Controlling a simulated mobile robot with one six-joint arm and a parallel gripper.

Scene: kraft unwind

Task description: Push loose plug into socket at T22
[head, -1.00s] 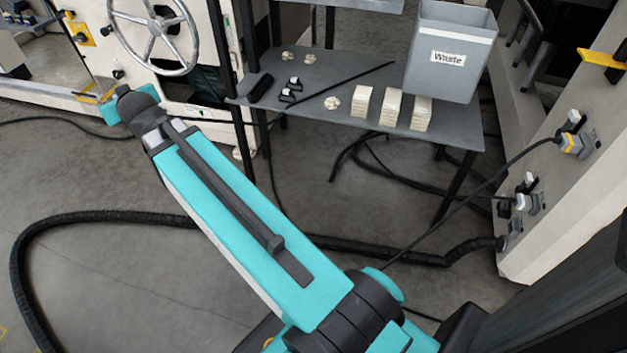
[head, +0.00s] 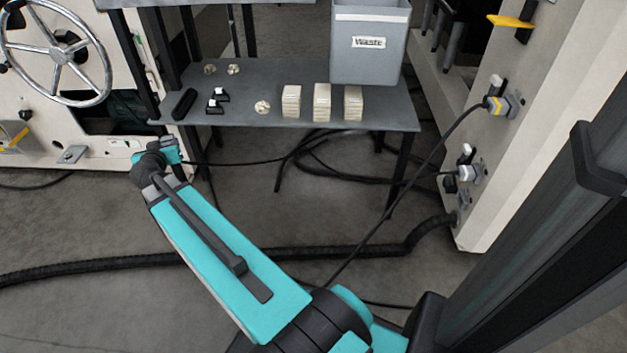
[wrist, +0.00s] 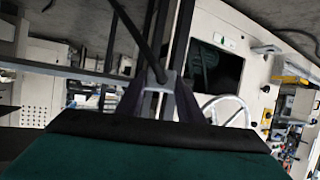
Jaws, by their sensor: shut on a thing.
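My gripper (wrist: 160,98) is shut on a grey plug (wrist: 158,78) in the wrist view. A dark cable (wrist: 135,32) runs up from the plug. In the head view my gripper's end (head: 168,152) is at the left, in front of the lower left machine; its fingers and the plug are too small or hidden to make out. The socket panel (head: 545,110) is at the right, well apart from my gripper. A yellow and grey plug (head: 498,105) sits at its upper socket, and a white and grey connector (head: 466,174) at the lower one. I cannot read T22.
A grey table (head: 250,90) stands in the middle with small stacks (head: 322,103) and a waste bin (head: 370,45). A thick black hose (head: 330,253) and thin cables cross the floor. A handwheel (head: 57,52) is at the left. Open floor lies before the table.

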